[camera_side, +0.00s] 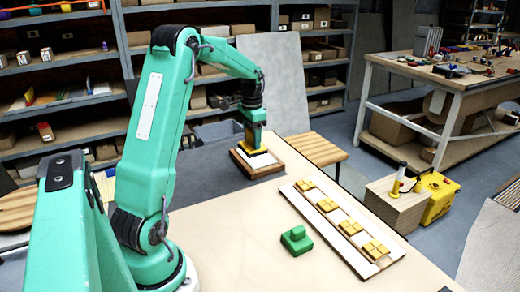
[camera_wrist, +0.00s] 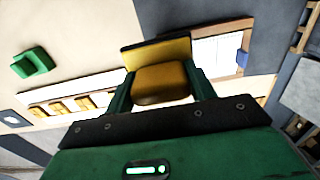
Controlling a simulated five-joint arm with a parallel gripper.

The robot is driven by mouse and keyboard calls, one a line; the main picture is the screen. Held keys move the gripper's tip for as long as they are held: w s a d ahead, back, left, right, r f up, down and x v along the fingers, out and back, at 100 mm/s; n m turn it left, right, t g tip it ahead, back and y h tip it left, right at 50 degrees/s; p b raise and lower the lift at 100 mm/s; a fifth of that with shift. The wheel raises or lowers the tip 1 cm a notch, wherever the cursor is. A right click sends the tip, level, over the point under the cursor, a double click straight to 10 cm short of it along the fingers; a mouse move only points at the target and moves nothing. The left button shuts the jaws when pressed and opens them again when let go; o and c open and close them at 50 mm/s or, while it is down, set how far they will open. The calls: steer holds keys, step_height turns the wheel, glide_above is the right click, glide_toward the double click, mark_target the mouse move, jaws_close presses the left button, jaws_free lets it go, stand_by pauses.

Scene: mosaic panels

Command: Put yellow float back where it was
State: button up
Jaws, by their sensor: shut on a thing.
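The yellow float (camera_side: 258,163) has a flat base plate and a block handle. My gripper (camera_side: 256,147) is shut on it, over a wood-framed panel (camera_side: 244,171) at the back of the table. In the wrist view, the fingers of my gripper (camera_wrist: 160,85) stand on both sides of the handle of the yellow float (camera_wrist: 158,50). The framed panel (camera_wrist: 222,28) shows behind it, with a white face and a blue piece at one end. The float hides part of the panel. I cannot tell whether the float touches it.
A green float (camera_side: 296,241) sits on the table, left of a long pale board (camera_side: 318,222) bearing several yellow tile groups. Bare table (camera_side: 230,240) lies around the green float. A slatted wooden surface (camera_side: 318,149) is behind the table, and a wooden block (camera_side: 397,207) stands beyond its right edge.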

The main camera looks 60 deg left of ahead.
steer(key=s+d, duration=0.8)
steer(key=d, duration=0.1)
steer(key=shift+f, duration=0.35)
steer(key=shift+s, duration=0.15)
steer(key=s+a+f, duration=0.1)
steer(key=a+f, duration=0.1)
steer(key=a, duration=0.1)
steer(key=s+a+f, duration=0.1)
steer(key=a+f, duration=0.1)
steer(key=a, duration=0.2)
steer(key=s+a+f, duration=0.1)
steer(key=a+f, duration=0.2)
steer(key=a, duration=0.1)
steer(key=shift+s, duration=0.35)
steer(key=shift+f, duration=2.05)
steer(key=shift+f, duration=0.1)
steer(key=o, duration=0.9)
